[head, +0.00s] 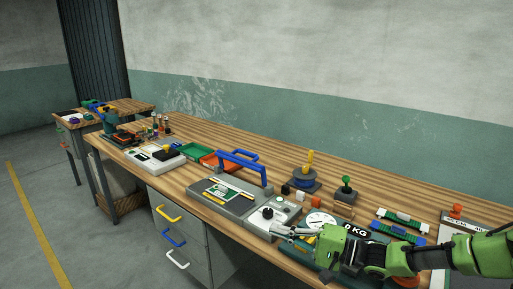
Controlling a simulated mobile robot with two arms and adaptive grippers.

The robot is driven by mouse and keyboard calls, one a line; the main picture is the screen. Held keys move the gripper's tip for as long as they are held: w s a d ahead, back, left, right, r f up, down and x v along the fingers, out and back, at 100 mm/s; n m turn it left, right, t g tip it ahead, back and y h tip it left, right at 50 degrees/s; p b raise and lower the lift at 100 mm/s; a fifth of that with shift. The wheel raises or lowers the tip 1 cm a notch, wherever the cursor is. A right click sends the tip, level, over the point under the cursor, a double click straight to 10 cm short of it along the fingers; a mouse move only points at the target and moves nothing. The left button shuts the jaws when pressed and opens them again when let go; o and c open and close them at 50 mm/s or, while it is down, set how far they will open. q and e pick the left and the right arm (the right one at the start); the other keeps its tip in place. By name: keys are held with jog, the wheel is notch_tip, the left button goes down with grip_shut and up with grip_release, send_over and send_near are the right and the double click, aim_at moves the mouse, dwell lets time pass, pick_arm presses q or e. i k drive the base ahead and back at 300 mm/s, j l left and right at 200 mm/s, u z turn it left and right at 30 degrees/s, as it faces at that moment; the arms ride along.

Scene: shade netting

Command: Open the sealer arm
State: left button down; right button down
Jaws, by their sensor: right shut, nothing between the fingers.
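The sealer has a flat grey base (205,190) on the wooden workbench, with a white strip and a small green-and-white panel on top. Its blue arm (242,166) shows above the base's back edge and slants down to the right toward a grey block. The bar seems raised off the base, but its exact angle is hard to judge. My right gripper (280,231) comes in from the right and is shut and empty. In the picture it is below and right of the sealer, by a grey-white box with a black knob (267,213), apart from the blue arm. My left gripper is out of view.
A round dial and a 0 KG display (357,232) are beside my right gripper. Green and orange trays (193,152) stand behind the sealer. Drawers (180,235) are under the bench.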

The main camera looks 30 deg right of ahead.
aim_at(231, 156)
jog(key=i+l, duration=1.2)
